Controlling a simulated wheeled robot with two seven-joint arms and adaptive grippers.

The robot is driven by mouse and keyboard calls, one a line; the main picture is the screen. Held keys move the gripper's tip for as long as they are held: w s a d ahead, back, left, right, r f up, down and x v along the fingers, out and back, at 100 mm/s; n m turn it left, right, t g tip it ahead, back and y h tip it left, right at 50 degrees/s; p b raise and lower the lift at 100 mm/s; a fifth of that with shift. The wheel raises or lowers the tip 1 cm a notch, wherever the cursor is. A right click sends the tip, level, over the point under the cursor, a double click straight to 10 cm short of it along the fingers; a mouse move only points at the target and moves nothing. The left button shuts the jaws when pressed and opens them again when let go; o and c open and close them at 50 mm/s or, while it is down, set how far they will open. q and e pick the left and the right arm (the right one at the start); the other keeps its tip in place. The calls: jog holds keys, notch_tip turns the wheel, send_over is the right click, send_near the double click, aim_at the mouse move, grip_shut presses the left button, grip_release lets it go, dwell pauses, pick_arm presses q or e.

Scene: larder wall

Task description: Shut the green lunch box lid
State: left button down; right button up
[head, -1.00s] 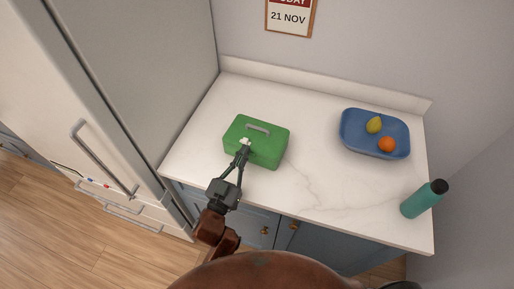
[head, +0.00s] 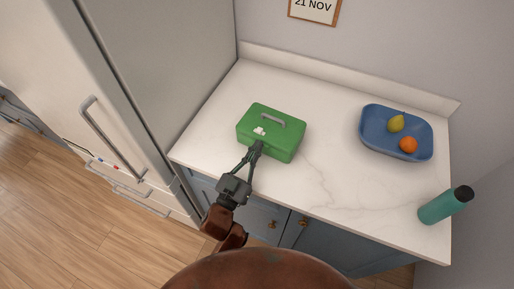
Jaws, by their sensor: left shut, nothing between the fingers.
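The green lunch box (head: 270,135) stands on the left part of the white counter. Its lid (head: 285,118) lies flat on top and looks shut, with a grey handle on it. A small white latch (head: 260,131) shows at the front edge of the lid. My left gripper (head: 256,147) is shut and empty, with its tips at the front of the box just below the latch. I cannot tell whether the tips touch the box. My right gripper is not in view.
A blue tray (head: 375,149) with a yellow pear (head: 396,123) and an orange (head: 408,144) stands at the right. A fridge (head: 170,70) borders the counter's left. The counter's middle is clear.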

pick_arm(q)
jog(key=shift+p, duration=0.4)
notch_tip(320, 180, up, 5)
jog(key=p, duration=0.4)
jog(key=v, duration=0.3)
jog(key=f+v, duration=0.1)
jog(key=v, duration=0.2)
jog(key=f+v, duration=0.1)
jog(key=v, duration=0.2)
jog(key=shift+s+a+f, duration=0.1)
jog(key=shift+s+a, duration=0.1)
jog(key=shift+s, duration=0.1)
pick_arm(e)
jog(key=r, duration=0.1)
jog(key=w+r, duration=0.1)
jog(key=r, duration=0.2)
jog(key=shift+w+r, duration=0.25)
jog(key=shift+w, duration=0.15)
